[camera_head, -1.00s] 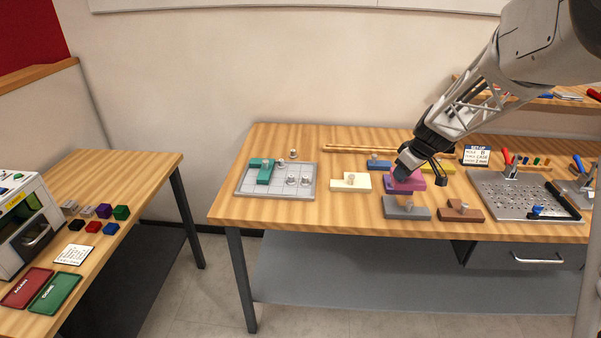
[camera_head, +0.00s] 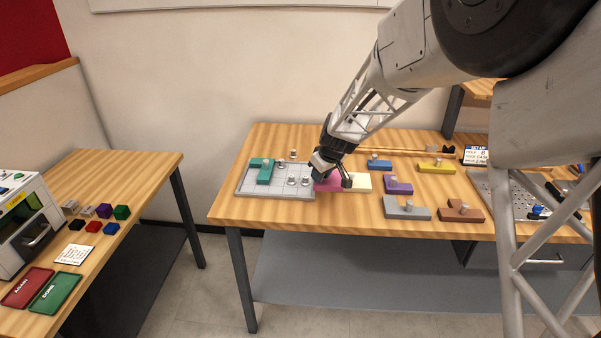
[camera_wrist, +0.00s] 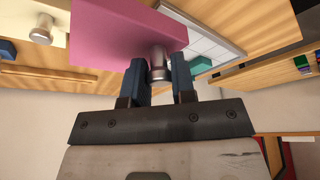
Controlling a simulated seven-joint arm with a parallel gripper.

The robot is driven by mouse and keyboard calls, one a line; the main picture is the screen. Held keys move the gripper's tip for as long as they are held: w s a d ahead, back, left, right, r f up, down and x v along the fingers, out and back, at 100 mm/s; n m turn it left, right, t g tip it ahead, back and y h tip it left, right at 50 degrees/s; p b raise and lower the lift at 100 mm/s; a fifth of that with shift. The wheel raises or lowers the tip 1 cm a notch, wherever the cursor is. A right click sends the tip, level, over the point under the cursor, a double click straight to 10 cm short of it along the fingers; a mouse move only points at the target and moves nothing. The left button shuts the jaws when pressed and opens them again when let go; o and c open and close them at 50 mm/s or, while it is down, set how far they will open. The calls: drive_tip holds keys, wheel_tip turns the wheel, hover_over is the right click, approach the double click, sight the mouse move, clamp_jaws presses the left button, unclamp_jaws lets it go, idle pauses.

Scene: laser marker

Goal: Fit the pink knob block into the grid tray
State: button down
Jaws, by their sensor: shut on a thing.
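The pink knob block (camera_head: 327,185) hangs from my gripper (camera_head: 325,171), between the grid tray and the cream block. My gripper is shut on its metal knob (camera_wrist: 158,62), which shows between the blue fingers in the wrist view. The pink block (camera_wrist: 120,32) fills the upper middle there. The grey grid tray (camera_head: 249,189) lies to the left on the table, and part of it (camera_wrist: 203,38) shows behind the block in the wrist view. A teal knob block (camera_head: 264,174) sits in the tray's left part. Several metal knobs (camera_head: 292,181) stand on or by the tray.
A cream block (camera_head: 361,183) is just right of the pink block, partly hidden. Purple (camera_head: 398,187), grey (camera_head: 406,210), brown (camera_head: 461,213), blue (camera_head: 379,164) and yellow (camera_head: 436,167) blocks stand further right. A perforated plate (camera_head: 486,186) lies beyond them.

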drive_tip(key=shift+s+a+f, duration=0.15)
drive_tip(key=shift+a+f, duration=0.05)
drive_tip(key=shift+a, duration=1.2)
drive_tip(key=shift+s+a+f, duration=0.1)
drive_tip(key=shift+a+f, duration=0.1)
drive_tip(key=shift+a, duration=1.15)
drive_tip(key=shift+w, duration=0.15)
drive_tip(key=w+a, duration=0.1)
drive_tip(key=w, duration=0.4)
drive_tip(key=w+a+f, duration=0.1)
drive_tip(key=w+a, duration=0.1)
drive_tip(key=w, duration=0.3)
drive_tip(key=w+a, duration=0.2)
drive_tip(key=w, duration=0.3)
drive_tip(key=shift+f, duration=0.25)
drive_tip(key=shift+f, duration=0.1)
drive_tip(key=shift+f, duration=1.65)
drive_tip(key=shift+f, duration=0.15)
drive_tip(key=c, duration=0.9)
unclamp_jaws()
drive_tip(key=shift+c, duration=0.2)
